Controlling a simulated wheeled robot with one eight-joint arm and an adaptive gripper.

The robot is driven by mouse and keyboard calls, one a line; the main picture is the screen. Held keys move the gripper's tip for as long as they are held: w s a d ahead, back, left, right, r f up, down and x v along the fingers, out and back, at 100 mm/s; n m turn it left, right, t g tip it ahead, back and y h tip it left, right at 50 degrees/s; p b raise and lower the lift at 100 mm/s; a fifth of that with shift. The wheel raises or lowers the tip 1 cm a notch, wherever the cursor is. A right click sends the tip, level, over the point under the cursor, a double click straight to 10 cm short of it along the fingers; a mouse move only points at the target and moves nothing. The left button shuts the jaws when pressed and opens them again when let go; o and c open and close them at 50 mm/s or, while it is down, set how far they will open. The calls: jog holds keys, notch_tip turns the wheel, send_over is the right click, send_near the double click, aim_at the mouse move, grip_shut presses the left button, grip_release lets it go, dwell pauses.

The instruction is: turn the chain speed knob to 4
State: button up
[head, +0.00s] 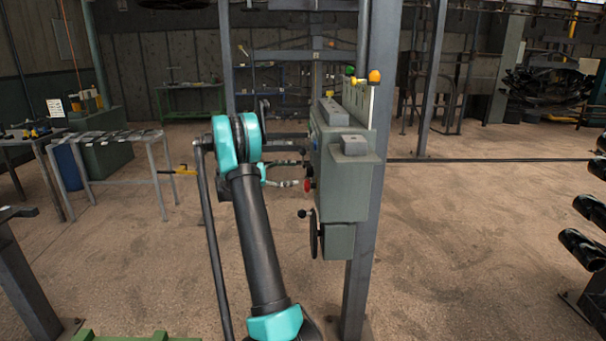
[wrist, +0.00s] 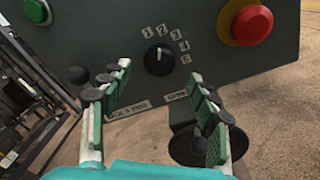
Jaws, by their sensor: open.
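The chain speed knob (wrist: 158,59) is a round black dial on a grey panel (wrist: 112,45), ringed on its upper right by printed numbers. Its pale mark points roughly upward; the exact number is unclear. In the wrist view my gripper (wrist: 148,92) is open and empty, its fingers below the knob on either side, apart from it. A label between the fingers is partly covered. In the head view my gripper (head: 288,183) is just left of the grey control box (head: 345,185); the knob's face is hidden there.
A red button (wrist: 252,25) on a yellow base is right of the knob; it also shows in the head view (head: 307,185). A black handwheel (head: 314,234) hangs below. A steel post (head: 366,230) backs the box. A table (head: 110,138) stands left; floor between is open.

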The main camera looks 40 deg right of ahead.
aim_at(310, 172)
jog(key=shift+x, duration=2.45)
jog(key=c, duration=1.2)
jog(key=shift+o, duration=0.2)
jog(key=shift+m, duration=0.3)
jog(key=m+g, duration=0.1)
jog(key=m, duration=1)
jog(key=shift+f, duration=0.2)
jog(key=shift+m, duration=0.5)
